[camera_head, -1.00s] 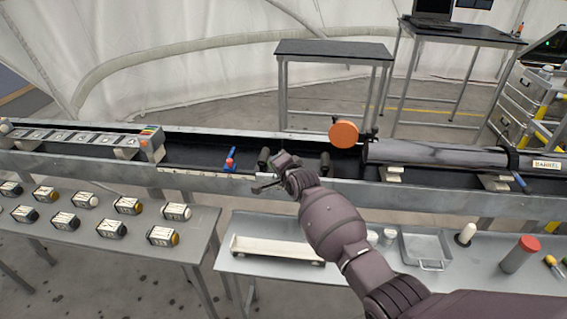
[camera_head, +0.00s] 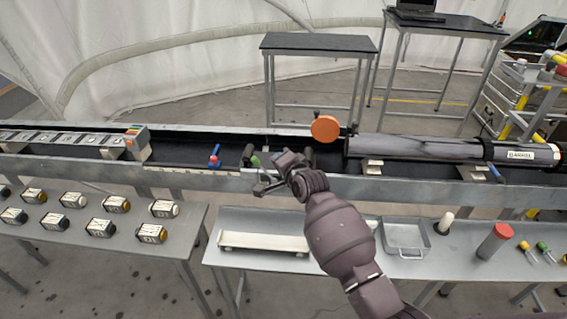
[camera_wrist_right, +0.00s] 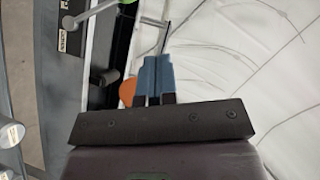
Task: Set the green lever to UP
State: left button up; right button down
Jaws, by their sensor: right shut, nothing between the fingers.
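A small green part, which looks like the green lever (camera_head: 255,161), shows in the head view just left of my right gripper, by a dark post on the long trough. Its setting is too small to read there. In the right wrist view a green piece (camera_wrist_right: 127,2) is cut off at the top edge, with a grey rod and round knob (camera_wrist_right: 68,22) beside it. My right gripper (camera_head: 262,188) is over the trough's front edge. Its blue fingers (camera_wrist_right: 157,72) are shut and empty, apart from the green piece. My left gripper is out of view.
A blue lever with a red part (camera_head: 214,157) stands left on the trough. An orange disc (camera_head: 325,128) and the long grey barrel (camera_head: 415,148) are to the right. Tables with labelled blocks (camera_head: 102,228) and a white tray (camera_head: 262,242) stand in front.

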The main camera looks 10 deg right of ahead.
jog(key=shift+v, duration=1.5)
jog(key=shift+a+r, duration=0.15)
jog(key=shift+r, duration=0.05)
